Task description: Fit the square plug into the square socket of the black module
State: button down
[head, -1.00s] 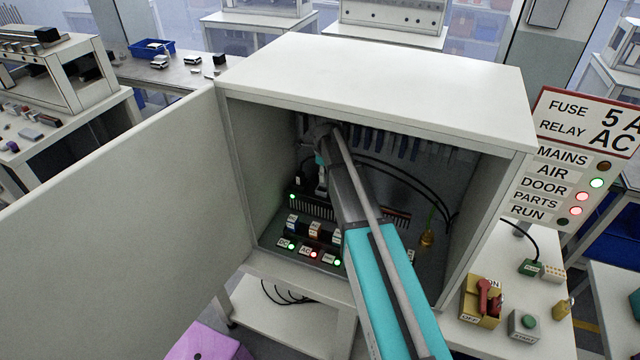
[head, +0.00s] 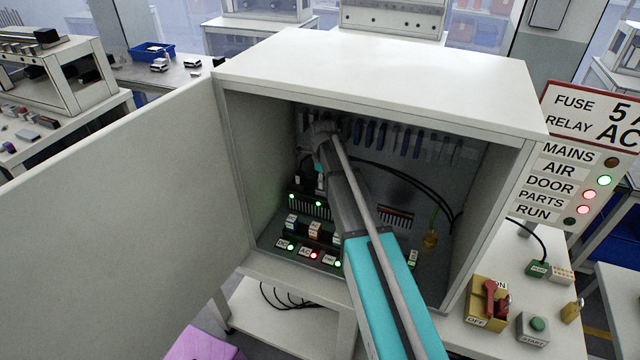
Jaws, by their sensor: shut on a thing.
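My gripper (head: 321,178) points down inside the open white cabinet, below my grey wrist and a cyan band. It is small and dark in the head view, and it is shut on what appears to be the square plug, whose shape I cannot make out. The black module (head: 306,209) is a dark ridged block on the cabinet's back part, just below the gripper.
The cabinet (head: 370,62) has its door (head: 110,230) swung open to the left. Labelled units with lights (head: 313,255) line its floor front. Black cables (head: 405,180) hang at the back right. A status board (head: 577,180) stands right of the cabinet.

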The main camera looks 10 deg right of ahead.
jog(key=shift+f, duration=0.15)
jog(key=shift+c, duration=2.1)
grip_release()
jog(key=shift+r, duration=0.2)
notch_tip(320, 180, up, 12)
jog(key=p, duration=1.2)
jog(key=shift+s, duration=0.1)
